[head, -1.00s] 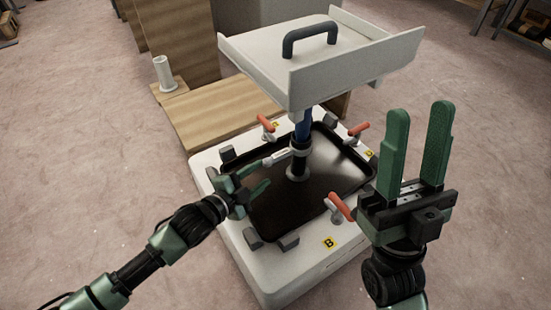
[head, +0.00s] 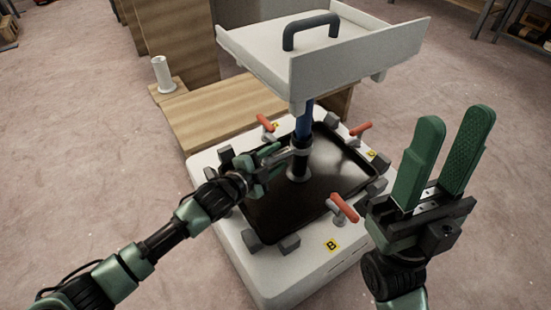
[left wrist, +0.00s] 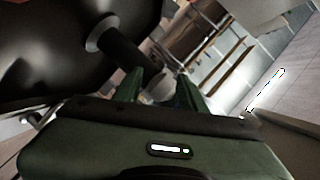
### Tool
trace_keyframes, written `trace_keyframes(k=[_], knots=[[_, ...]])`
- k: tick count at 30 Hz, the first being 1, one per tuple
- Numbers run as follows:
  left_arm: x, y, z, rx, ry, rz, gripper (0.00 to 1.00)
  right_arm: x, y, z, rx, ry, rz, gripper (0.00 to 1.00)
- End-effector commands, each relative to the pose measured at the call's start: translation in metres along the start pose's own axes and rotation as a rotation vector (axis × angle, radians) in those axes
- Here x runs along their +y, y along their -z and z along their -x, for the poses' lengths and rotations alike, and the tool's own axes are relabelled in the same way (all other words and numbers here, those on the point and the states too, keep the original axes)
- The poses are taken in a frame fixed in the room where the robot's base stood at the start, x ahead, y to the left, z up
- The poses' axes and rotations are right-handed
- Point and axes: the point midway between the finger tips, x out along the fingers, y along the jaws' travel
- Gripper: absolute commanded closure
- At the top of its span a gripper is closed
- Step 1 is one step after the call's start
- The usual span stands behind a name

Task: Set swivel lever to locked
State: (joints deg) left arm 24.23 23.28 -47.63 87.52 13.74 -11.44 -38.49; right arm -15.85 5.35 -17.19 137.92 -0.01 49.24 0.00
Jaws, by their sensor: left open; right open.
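The swivel lever (head: 289,154) is a short pale grey handle sticking out to the left from the dark collar of the seat post (head: 301,160). My left gripper (head: 272,157) is open at the lever's outer end, its green fingers close around it. In the left wrist view the pale lever end (left wrist: 160,88) shows between the two fingertips (left wrist: 158,90), with the dark post (left wrist: 125,52) behind. Contact cannot be told. My right gripper (head: 443,155) is open and empty, pointing up at the right, away from the post.
A white seat box with a dark handle (head: 345,50) sits above the post. The white base (head: 290,275) has a black recessed tray (head: 335,185), orange-handled clamps (head: 343,207) and grey blocks around it. Wooden boards (head: 225,115) with a white cylinder (head: 163,75) stand behind left.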

Motion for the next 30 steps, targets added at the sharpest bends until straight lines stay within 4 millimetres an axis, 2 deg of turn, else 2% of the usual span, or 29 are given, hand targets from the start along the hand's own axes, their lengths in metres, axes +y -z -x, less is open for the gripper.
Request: trace_keyframes(k=[3, 7, 8, 30], knots=[[-0.0002, 0.0001, 0.0002, 0.0, 0.0, 0.0, 0.59, 0.0, 0.0001, -0.0004, 0.0, 0.0, 0.0, 0.59], [-0.0002, 0.0, 0.0003, 0.0, 0.0, 0.0, 0.95, -0.0001, 0.0002, -0.0004, 0.0, 0.0, 0.0, 0.59], [-0.0002, 0.0, 0.0004, 0.0, 0.0, 0.0, 1.0, -0.0001, 0.0002, -0.0004, 0.0, 0.0, 0.0, 0.59], [0.0003, -0.0004, 0.0006, -0.001, -0.001, 0.0, 1.0, -0.0001, 0.0003, -0.0004, 0.0, 0.0, -0.001, 0.59]])
